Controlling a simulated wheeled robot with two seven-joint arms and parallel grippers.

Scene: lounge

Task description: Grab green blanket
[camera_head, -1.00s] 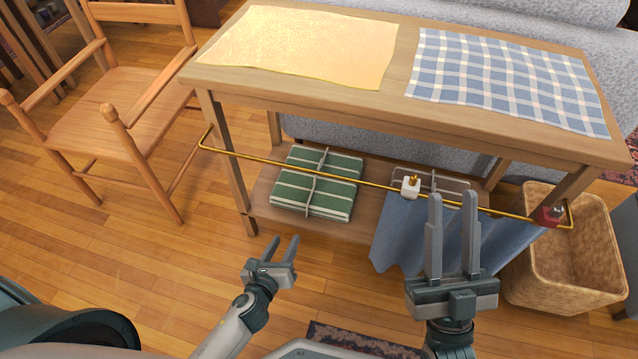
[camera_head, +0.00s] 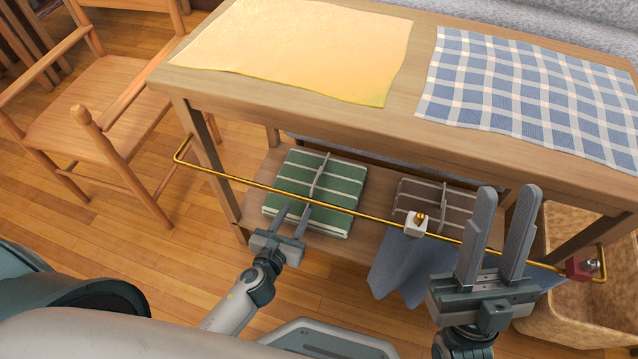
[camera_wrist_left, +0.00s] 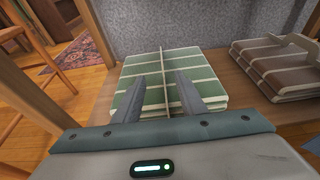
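The green blanket (camera_head: 333,190) is folded, with pale stripes, and lies on the low shelf under the wooden table. A thin upright grey divider or handle crosses its top. It also shows in the left wrist view (camera_wrist_left: 205,72), straight ahead of the fingers. My left gripper (camera_head: 293,213) is open and empty, its fingertips at the blanket's near edge in the head view; contact cannot be told. It also shows in the wrist view (camera_wrist_left: 158,95). My right gripper (camera_head: 505,232) is open and empty in front of the table's right part.
A brass rail (camera_head: 262,187) runs along the table's front, with a white clip (camera_head: 415,226) and a red clip (camera_head: 580,267). A blue cloth (camera_head: 398,268) hangs from it. A brown folded blanket (camera_head: 436,200) lies right of the green one. A wicker basket (camera_head: 560,225) stands at right, a wooden chair (camera_head: 85,125) at left.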

